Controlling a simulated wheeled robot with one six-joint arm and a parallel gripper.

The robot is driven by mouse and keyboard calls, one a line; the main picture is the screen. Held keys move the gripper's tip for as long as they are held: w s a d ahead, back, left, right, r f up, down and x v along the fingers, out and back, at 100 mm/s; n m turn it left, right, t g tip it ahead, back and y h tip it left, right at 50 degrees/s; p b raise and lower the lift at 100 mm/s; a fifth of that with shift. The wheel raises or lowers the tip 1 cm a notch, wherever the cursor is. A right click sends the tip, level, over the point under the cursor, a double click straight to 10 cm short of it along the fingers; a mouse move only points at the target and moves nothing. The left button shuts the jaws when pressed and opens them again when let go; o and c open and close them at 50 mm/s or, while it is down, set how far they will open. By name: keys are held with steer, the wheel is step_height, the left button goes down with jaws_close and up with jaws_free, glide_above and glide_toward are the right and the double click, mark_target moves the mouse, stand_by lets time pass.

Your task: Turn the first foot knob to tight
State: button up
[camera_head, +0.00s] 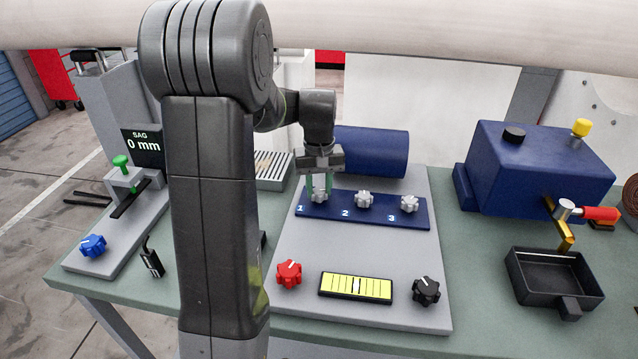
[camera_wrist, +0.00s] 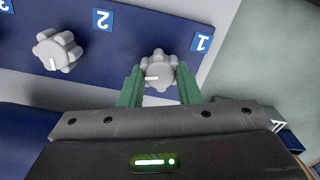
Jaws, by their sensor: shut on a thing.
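The first foot knob (camera_head: 319,196) is a light grey lobed knob beside the number 1 on a blue strip (camera_head: 385,219). My gripper (camera_head: 319,188) is over it from above, with green fingers on either side. In the wrist view, the fingers of my gripper (camera_wrist: 159,88) are shut on the knob (camera_wrist: 158,70), one at each side. The knob's white pointer line points left in that view. The second knob (camera_head: 364,200) and third knob (camera_head: 410,204) stand untouched to the right on the strip. The second knob (camera_wrist: 57,50) also shows in the wrist view.
A grey plate bears a red knob (camera_head: 289,274), a yellow level gauge (camera_head: 356,287) and a black knob (camera_head: 426,290). A blue cylinder (camera_head: 372,150) lies behind the strip. A blue box (camera_head: 540,165) and black tray (camera_head: 553,280) stand right. A display (camera_head: 142,140) at left reads SAG 0 mm.

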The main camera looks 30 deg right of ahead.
mark_target(319, 190)
steer(key=m+p, duration=0.1)
steer(key=m, duration=0.3)
steer(key=shift+r+m, duration=0.1)
steer(key=shift+m, duration=0.2)
steer(key=m, duration=0.4)
steer(key=shift+p, duration=0.3)
steer(key=o, duration=1)
step_height(319, 190, up, 14)
steer(key=shift+f, duration=0.15)
steer(key=shift+f, duration=0.1)
